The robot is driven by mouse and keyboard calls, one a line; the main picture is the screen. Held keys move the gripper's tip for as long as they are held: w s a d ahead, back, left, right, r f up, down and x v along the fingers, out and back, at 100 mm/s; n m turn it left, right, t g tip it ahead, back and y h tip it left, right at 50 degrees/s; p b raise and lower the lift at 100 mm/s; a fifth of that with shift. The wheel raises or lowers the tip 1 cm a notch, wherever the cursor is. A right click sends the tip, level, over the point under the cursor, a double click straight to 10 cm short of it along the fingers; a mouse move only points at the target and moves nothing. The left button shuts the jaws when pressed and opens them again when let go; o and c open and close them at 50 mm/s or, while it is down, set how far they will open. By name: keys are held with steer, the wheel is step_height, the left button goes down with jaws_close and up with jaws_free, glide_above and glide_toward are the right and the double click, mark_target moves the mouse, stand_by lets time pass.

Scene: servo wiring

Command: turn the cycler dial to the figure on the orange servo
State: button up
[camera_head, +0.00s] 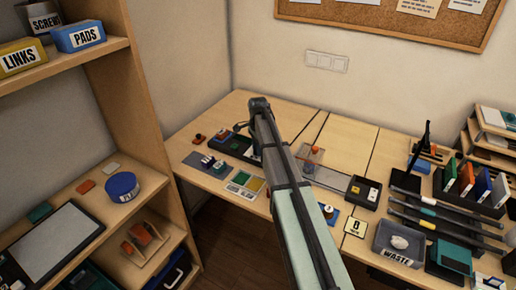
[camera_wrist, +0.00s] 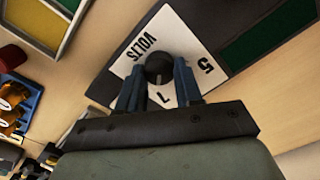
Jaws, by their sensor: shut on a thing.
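The cycler dial is a small dark round knob (camera_wrist: 158,68) on a white plate (camera_wrist: 177,32) marked VOLTS, with a 5 and what looks like an upside-down 7. In the wrist view my gripper (camera_wrist: 158,82) has its two blue fingers on either side of the knob, shut on it. Which figure the knob points at is too dark to tell. In the head view my arm hides the dial and the fingertips. Small orange-red pieces show on the desk, one right of my arm (camera_head: 313,151); I cannot tell which is the orange servo, and no figure is readable.
Left of the dial in the wrist view lie a blue holder with orange pieces (camera_wrist: 18,104) and a framed colour panel (camera_wrist: 42,22). In the head view a WASTE bin (camera_head: 398,243) and a dark box (camera_head: 363,191) stand right of my arm. A wooden shelf (camera_head: 130,90) borders the left.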

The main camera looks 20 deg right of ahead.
steer(key=shift+c, duration=1.2)
steer(key=shift+n, duration=0.4)
steer(key=n, duration=0.3)
steer(key=shift+n, duration=0.4)
steer(key=n, duration=0.5)
steer(key=shift+w+a, duration=0.1)
steer(key=shift+w, duration=0.05)
steer(key=n, duration=0.5)
steer(key=shift+a+n, duration=0.1)
steer(key=shift+n, duration=0.3)
steer(key=n, duration=0.4)
steer(key=shift+n, duration=0.3)
